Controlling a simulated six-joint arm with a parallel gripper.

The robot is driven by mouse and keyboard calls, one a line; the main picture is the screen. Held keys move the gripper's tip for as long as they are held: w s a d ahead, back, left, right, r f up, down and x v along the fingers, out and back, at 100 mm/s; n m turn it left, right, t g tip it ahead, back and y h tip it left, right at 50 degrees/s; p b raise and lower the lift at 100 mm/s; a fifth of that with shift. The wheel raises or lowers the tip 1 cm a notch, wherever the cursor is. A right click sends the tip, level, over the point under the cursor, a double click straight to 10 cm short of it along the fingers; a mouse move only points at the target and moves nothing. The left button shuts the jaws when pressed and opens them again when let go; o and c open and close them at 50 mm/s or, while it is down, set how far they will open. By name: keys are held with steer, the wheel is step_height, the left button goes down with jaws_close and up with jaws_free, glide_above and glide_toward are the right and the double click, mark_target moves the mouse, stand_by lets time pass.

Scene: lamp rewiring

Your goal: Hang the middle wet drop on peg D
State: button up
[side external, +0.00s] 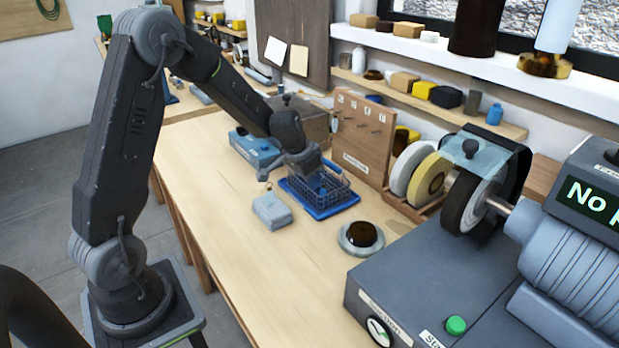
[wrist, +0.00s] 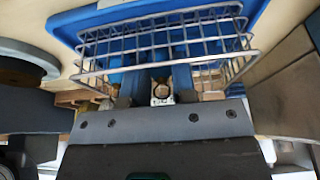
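The wire basket (side external: 330,190) stands on a blue tray (side external: 345,207) on the bench, and it fills the top of the wrist view (wrist: 215,45). My gripper (side external: 312,172) is low at the basket's back left side. In the wrist view my gripper's two fingers (wrist: 160,75) are apart, with the basket wires across them. A small pale square piece with a dark ring (wrist: 162,93) shows between them; I cannot tell what it is. No drop can be made out clearly in either view. The wooden peg board (side external: 362,140) stands upright behind the basket, with small pegs and letter labels too small to read surely.
A blue box (side external: 255,150) stands left of the basket, and a grey box (side external: 272,212) in front. Buffing wheels (side external: 470,200) and a grey machine (side external: 420,290) fill the right side. The bench's front left is clear.

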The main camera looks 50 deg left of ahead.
mark_target(347, 122)
step_height(347, 122, up, 8)
steer(key=shift+f, duration=0.2)
stand_by(0.8)
steer(key=w+r, duration=0.1)
steer(key=w, duration=0.1)
steer(key=w+a+r, duration=0.1)
steer(key=w+r, duration=0.1)
steer(key=w+a+r, duration=0.1)
steer(key=w, duration=0.1)
steer(key=shift+a+r, duration=0.2)
steer(key=shift+a, duration=0.05)
steer(key=shift+w+f, duration=0.2)
steer(key=shift+w, duration=0.95)
steer(key=shift+w+f, duration=0.25)
steer(key=shift+w, duration=0.95)
steer(key=shift+w+f, duration=0.2)
steer(key=shift+w, duration=0.95)
steer(key=shift+w+d, duration=0.1)
steer(key=o, duration=0.7)
steer(key=shift+o, duration=0.2)
steer(key=shift+v, duration=0.8)
steer(key=s+r, duration=0.4)
steer(key=r, duration=0.1)
